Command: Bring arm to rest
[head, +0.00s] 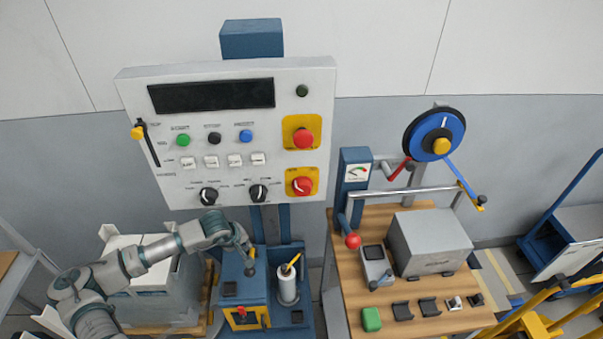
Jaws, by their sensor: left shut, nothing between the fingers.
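My left arm comes in from the lower left. Its gripper (250,268) is shut and empty, pointing down just above or at the top of a blue box (236,290) with a yellow front. Whether the fingertips touch the box cannot be told. My right gripper is not in view.
A grey control panel (225,180) with buttons and knobs stands behind the arm. A white cylinder (288,288) stands right of the gripper. A wooden bench (400,322) with a grey box (430,242) and a red-knobbed lever (352,241) is to the right. Grey crates (160,305) sit under the forearm.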

